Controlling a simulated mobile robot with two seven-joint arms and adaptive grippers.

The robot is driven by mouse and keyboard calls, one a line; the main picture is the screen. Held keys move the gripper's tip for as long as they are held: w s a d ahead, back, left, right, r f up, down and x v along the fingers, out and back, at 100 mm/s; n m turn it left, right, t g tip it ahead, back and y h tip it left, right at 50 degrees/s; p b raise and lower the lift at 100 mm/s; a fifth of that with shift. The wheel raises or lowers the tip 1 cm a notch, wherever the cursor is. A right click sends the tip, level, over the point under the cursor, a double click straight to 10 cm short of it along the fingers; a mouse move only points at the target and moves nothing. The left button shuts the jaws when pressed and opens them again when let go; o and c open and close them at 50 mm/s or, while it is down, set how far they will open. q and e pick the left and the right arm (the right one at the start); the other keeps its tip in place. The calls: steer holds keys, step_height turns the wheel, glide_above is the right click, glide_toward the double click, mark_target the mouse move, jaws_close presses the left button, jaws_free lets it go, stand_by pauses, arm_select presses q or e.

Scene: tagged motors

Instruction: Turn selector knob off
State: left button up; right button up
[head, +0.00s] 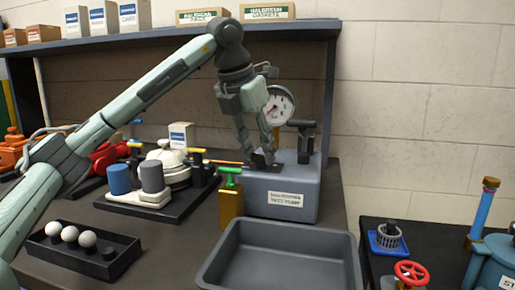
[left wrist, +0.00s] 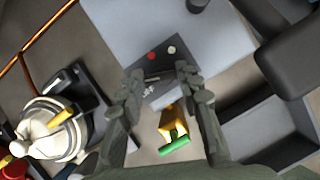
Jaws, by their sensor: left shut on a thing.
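The grey test pump (head: 285,192) stands on the bench with a label on its front and a round gauge (head: 279,106) on top. A dark selector plate (head: 262,169) lies on its top, left of the gauge. In the left wrist view this plate (left wrist: 150,96) shows the word OFF, a red dot and a white dot. My left gripper (head: 258,150) points down over the plate. Its fingers (left wrist: 157,75) are shut on the selector knob, which they mostly hide; its exact pointing direction cannot be told. My right gripper is not in view.
A yellow block with a green T-handle (head: 230,200) stands close left of the pump. An empty grey tray (head: 280,258) is in front. A black post (head: 302,140) rises beside the gauge. A white motor assembly (head: 165,170) stands left, under my arm.

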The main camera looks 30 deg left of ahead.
arm_select(q)
steer(key=shift+d+n+y, duration=0.15)
steer(key=shift+n+y, duration=0.75)
steer(key=shift+n, duration=1.3)
steer(key=o, duration=1.2)
steer(key=shift+c, duration=0.2)
steer(key=v, duration=1.2)
